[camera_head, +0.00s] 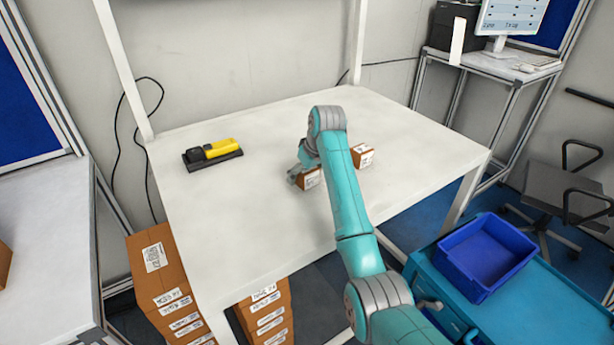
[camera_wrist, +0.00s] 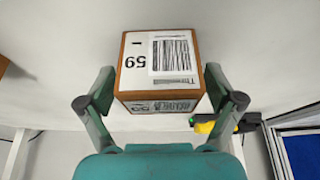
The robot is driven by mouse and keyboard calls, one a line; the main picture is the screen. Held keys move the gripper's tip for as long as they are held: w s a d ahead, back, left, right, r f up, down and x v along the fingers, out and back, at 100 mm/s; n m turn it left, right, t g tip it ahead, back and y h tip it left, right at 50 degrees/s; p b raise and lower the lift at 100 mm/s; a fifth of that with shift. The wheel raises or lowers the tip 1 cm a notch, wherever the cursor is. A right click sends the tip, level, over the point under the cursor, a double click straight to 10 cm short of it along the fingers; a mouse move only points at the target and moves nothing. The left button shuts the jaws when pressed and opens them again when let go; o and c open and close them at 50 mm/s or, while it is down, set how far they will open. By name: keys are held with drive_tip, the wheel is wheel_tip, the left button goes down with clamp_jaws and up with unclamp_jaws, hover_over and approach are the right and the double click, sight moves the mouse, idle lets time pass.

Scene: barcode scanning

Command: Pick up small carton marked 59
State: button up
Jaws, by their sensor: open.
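The small carton marked 59 (camera_wrist: 158,88) is brown with white barcode labels on its top and on a side face. In the wrist view it sits between the two fingers of my open gripper (camera_wrist: 160,98), one finger on each side. I cannot tell whether the fingers touch it. In the head view part of a carton (camera_head: 310,180) shows under my gripper (camera_head: 298,175), mostly hidden by my arm. A second small carton (camera_head: 362,155) with a white label stands just right of my arm on the white table (camera_head: 240,215).
A yellow and black scanner (camera_head: 212,152) lies on the table at the left; it also shows in the wrist view (camera_wrist: 228,121). A blue bin (camera_head: 485,255) stands on a teal cart at the right. Stacked brown boxes (camera_head: 160,275) stand below the table. The front left of the tabletop is clear.

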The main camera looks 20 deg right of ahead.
drive_tip(key=c, duration=1.4)
drive_tip(key=shift+o, duration=0.2)
